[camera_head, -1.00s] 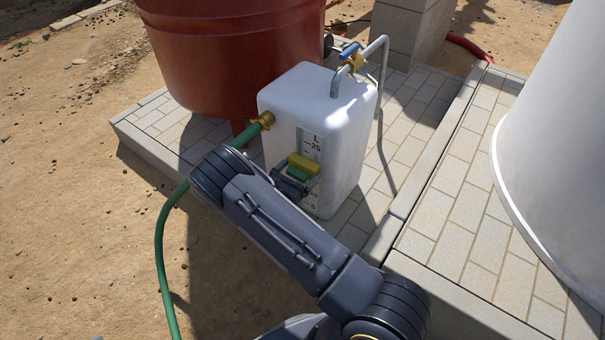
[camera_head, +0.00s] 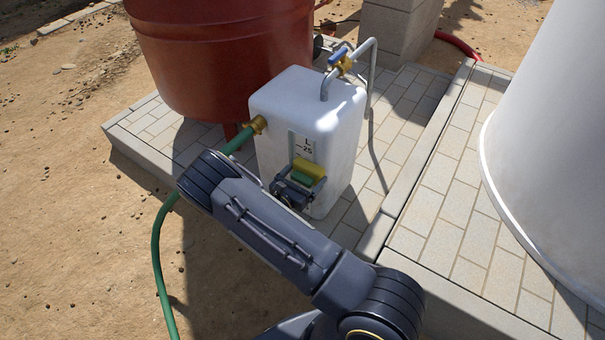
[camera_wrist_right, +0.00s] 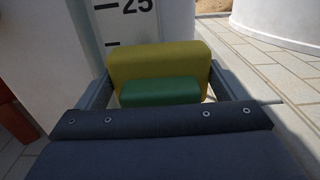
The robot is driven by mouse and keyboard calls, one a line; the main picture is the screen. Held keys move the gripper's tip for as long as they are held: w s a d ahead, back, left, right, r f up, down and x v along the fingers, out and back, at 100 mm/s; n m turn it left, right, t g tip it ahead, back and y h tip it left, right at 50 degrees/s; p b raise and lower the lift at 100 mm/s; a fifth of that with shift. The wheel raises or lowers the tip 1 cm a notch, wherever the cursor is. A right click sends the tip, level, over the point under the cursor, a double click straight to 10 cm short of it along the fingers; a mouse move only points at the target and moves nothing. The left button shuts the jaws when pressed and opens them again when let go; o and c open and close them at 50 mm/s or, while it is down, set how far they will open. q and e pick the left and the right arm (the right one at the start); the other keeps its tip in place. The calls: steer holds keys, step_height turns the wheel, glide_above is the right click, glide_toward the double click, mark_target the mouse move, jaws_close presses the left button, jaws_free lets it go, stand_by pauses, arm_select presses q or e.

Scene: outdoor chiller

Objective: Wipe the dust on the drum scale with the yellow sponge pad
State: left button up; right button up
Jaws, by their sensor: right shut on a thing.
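The white drum (camera_head: 318,108) stands upright on the paving, with its scale (camera_head: 305,145) on the near face. The scale shows "L" and "25" at its top; its lower part is hidden behind the sponge and my gripper. My right gripper (camera_head: 297,184) is shut on the yellow sponge pad (camera_head: 311,167), which has a green part facing me. The sponge (camera_wrist_right: 160,60) also shows between the fingers in the right wrist view, just below the "25" mark (camera_wrist_right: 125,5). I cannot tell whether it touches the scale. Dust is not discernible. My left gripper is not in view.
A green hose (camera_head: 160,235) joins the drum's left side at a brass fitting (camera_head: 258,124). A red-brown tank (camera_head: 225,60) stands behind left, a large white cylinder (camera_head: 555,150) at right.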

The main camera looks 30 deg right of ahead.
mark_target(294, 169)
steer(key=shift+w+a+b, duration=0.25)
steer(key=shift+w+a, duration=0.05)
steer(key=shift+w, duration=0.35)
steer(key=shift+w+a+b, duration=0.25)
steer(key=shift+w, duration=0.35)
steer(key=shift+w+a+b, duration=0.25)
steer(key=shift+w+a, duration=0.05)
steer(key=shift+w, duration=0.35)
steer(key=v, duration=0.6)
steer(key=shift+v, duration=1.55)
